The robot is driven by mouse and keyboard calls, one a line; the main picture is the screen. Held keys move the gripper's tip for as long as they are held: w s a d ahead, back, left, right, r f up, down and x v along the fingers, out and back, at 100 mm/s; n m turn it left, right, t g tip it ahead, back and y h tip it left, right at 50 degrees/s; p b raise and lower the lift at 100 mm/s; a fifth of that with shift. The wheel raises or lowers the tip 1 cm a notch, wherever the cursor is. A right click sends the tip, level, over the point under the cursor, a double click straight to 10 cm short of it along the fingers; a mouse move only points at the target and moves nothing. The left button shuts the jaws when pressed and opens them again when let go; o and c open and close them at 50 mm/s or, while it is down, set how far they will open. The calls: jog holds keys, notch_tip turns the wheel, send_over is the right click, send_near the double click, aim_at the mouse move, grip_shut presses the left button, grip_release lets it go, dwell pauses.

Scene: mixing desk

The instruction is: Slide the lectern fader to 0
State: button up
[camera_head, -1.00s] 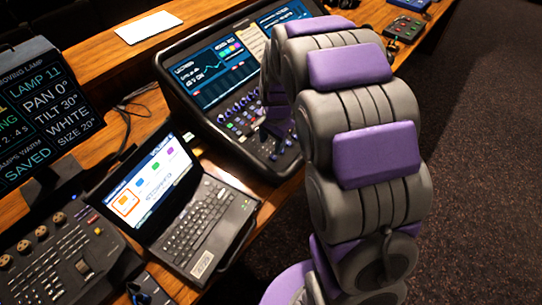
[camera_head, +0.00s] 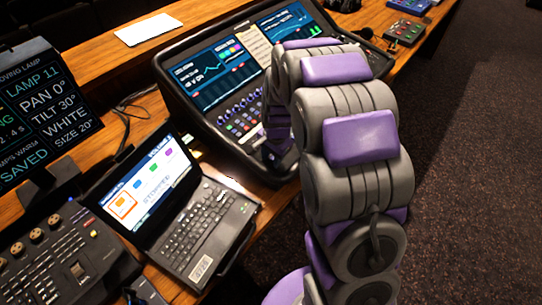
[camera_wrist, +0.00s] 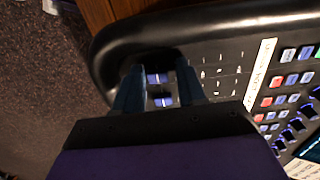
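The black mixing desk (camera_head: 168,88) stands on the wooden desk, its near corner under my gripper. In the wrist view, my gripper (camera_wrist: 160,80) points down at the desk's corner with its two dark fingers apart. Two blue fader caps with white lines show between the fingers: one fader cap (camera_wrist: 157,78) above, another fader cap (camera_wrist: 162,101) below. I cannot tell which is the lectern fader, or whether a finger touches either. A white label strip (camera_wrist: 262,72) lies to the right; its writing is unreadable. In the head view, the gripper (camera_head: 272,152) is small and dark, and hides the faders.
An open laptop (camera_head: 196,228) stands left of the mixing desk. A lighting console (camera_head: 60,262) and a lamp display (camera_head: 40,110) are further left. A white sheet (camera_head: 148,29) lies on the back ledge. Open floor (camera_head: 475,170) is to the right.

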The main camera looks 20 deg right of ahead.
jog(key=shift+d, duration=0.5)
jog(key=c, duration=0.3)
jog(key=shift+a, duration=0.1)
grip_shut()
jog(key=shift+f, duration=0.1)
jog(key=shift+w+a+p, duration=0.4)
jog(key=w+a+p, duration=0.2)
jog(key=w, duration=0.1)
jog(key=w+a+p, duration=0.1)
jog(key=w+a, duration=0.1)
jog(key=shift+r, duration=0.35)
jog(key=shift+d, duration=0.1)
